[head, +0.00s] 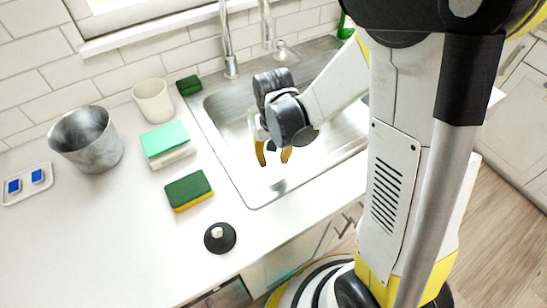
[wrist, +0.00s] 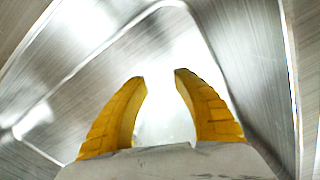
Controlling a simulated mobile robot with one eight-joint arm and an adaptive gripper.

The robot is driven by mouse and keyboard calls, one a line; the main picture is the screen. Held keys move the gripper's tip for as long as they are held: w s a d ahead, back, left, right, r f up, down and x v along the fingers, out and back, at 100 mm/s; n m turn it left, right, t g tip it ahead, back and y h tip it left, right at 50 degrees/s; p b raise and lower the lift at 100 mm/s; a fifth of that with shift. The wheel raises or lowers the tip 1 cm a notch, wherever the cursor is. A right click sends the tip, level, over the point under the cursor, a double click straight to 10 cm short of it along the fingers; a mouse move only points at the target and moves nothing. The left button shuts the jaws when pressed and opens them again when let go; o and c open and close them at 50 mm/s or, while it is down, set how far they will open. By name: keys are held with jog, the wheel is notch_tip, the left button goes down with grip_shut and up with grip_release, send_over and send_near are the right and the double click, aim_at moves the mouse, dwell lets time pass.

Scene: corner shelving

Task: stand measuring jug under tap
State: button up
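My gripper (head: 273,163) hangs over the sink basin (head: 235,150) with its yellow fingers apart. In the wrist view my gripper (wrist: 160,75) is open, and the bright metal of the sink (wrist: 90,70) lies beyond the fingertips. A pale, glossy patch shows between the fingers; I cannot tell whether it is glare or something clear. The tap (head: 228,40) rises behind the basin at its back edge, its upper part cut off by the picture edge. I cannot make out a measuring jug in either view; my arm hides part of the sink.
Left of the sink on the white counter stand a grey metal bucket (head: 88,142) and a cream cup (head: 153,101). Sponges (head: 188,190) and a black stopper (head: 220,238) lie near the basin's left edge. A small tray (head: 27,184) holds blue items. The front left counter is clear.

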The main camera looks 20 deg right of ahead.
notch_tip(320, 180, up, 12)
jog(key=p, duration=0.5)
jog(key=s+d+r+n+t, duration=0.1)
jog(key=s+r+n+t, duration=0.1)
jog(key=s+r+t, duration=0.5)
notch_tip(320, 180, up, 5)
jog(key=shift+s+d+f, duration=0.1)
jog(key=shift+s+d, duration=0.3)
jog(key=shift+s, duration=0.5)
